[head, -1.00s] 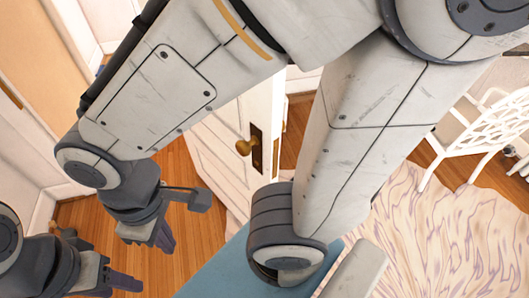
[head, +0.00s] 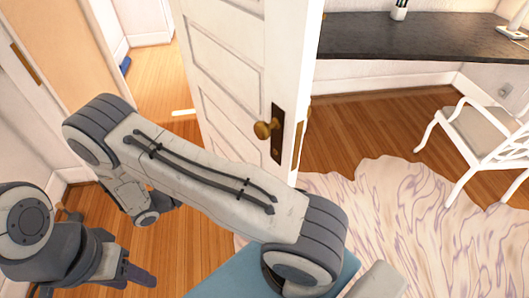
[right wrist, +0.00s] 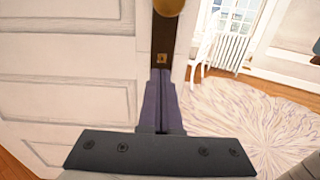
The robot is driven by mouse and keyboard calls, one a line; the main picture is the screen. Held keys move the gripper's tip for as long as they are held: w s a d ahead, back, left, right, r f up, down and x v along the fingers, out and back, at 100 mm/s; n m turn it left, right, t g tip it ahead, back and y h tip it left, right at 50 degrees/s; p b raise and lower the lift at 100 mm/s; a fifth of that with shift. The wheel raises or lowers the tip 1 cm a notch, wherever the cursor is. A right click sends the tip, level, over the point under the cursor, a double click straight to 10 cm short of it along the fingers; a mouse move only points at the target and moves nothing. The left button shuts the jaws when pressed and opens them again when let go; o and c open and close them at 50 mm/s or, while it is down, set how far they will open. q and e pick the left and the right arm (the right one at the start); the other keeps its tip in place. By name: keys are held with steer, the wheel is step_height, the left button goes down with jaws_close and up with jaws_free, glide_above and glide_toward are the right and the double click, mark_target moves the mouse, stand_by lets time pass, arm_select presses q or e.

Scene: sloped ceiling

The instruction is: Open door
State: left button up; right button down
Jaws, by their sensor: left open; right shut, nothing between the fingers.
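The white panelled door (head: 225,70) stands ajar in the middle of the head view, its free edge facing me. A round brass knob (head: 262,130) sits on a dark plate near that edge. In the right wrist view the door (right wrist: 70,75) fills the left side, with the knob (right wrist: 169,5) cut by the top edge. My right gripper (right wrist: 160,95) is shut and empty, its purple fingers just below the lock plate in that view; contact cannot be told. My forearm hides it in the head view. My left gripper (head: 142,277) is open and empty at lower left, away from the door.
Wooden floor (head: 190,240) lies left of the door, with a tan door or panel (head: 60,50) beyond. Right of the door are a dark desk (head: 400,37), a white chair (head: 475,130) and a patterned rug (head: 400,220). A radiator (right wrist: 228,45) stands farther back.

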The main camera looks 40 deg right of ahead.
steer(key=p, duration=0.4)
glide_toward(274, 143)
steer(key=d, duration=0.5)
steer(key=shift+s+d+f, duration=0.15)
steer(key=shift+s+d, duration=0.1)
steer(key=shift+d, duration=0.05)
steer(key=shift+d+f, duration=0.1)
steer(key=shift+d, duration=0.5)
